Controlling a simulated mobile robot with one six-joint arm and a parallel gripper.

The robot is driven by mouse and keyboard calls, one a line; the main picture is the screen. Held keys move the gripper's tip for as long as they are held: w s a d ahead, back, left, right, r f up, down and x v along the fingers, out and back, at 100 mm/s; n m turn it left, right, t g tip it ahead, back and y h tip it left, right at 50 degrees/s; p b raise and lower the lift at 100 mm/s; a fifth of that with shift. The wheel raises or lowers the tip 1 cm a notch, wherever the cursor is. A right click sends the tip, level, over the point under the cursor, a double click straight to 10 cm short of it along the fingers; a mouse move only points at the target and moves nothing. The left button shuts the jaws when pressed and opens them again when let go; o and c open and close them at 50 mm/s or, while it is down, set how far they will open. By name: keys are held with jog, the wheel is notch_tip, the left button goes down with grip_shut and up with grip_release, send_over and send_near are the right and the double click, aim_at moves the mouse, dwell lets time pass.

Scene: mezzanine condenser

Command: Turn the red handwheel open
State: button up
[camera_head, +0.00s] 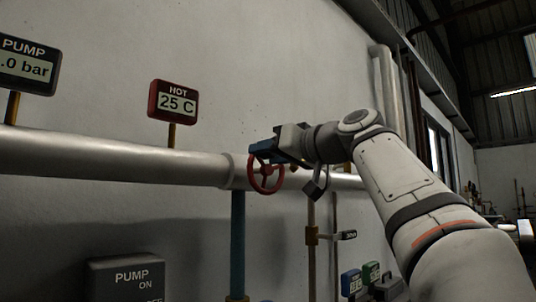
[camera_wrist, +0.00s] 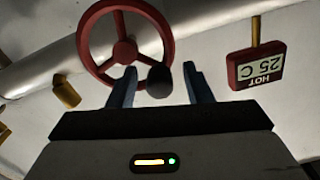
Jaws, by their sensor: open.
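The red handwheel (camera_head: 266,173) is a spoked ring on the silver pipe, right of the centre-left in the head view. In the wrist view the handwheel (camera_wrist: 124,46) fills the upper left, with a dark round knob at its lower right rim. My gripper (camera_head: 262,152) is at the upper part of the wheel in the head view. In the wrist view my gripper (camera_wrist: 158,76) has its two blue fingers apart, with the dark knob appearing between them. I cannot tell whether the fingers touch the knob or rim.
The silver pipe (camera_head: 110,158) runs along the wall. A red HOT sign (camera_head: 172,101) reads 25 C, and a PUMP gauge (camera_head: 27,66) stands at far left. A grey pump box (camera_head: 126,279) is below. A padlock-like item (camera_head: 316,188) hangs right of the wheel.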

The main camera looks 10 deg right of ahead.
jog(key=v, duration=0.7)
jog(key=shift+s+d, duration=0.2)
jog(key=shift+s, duration=0.1)
notch_tip(320, 180, down, 18)
jog(key=a+m+g+h+p, duration=0.1)
jog(key=m+g+h+p, duration=0.45)
jog(key=p, duration=0.95)
jog(key=s+d+f+n+g+h+p, duration=0.1)
jog(key=s+f+g+h+p, duration=0.4)
jog(key=s+f+p, duration=0.5)
jog(key=s+d+f+g, duration=0.1)
jog(key=s+f, duration=0.5)
jog(key=s, duration=0.1)
jog(key=shift+f+p, duration=0.2)
jog(key=shift+p, duration=0.15)
jog(key=shift+g, duration=0.25)
jog(key=shift+c, duration=1.1)
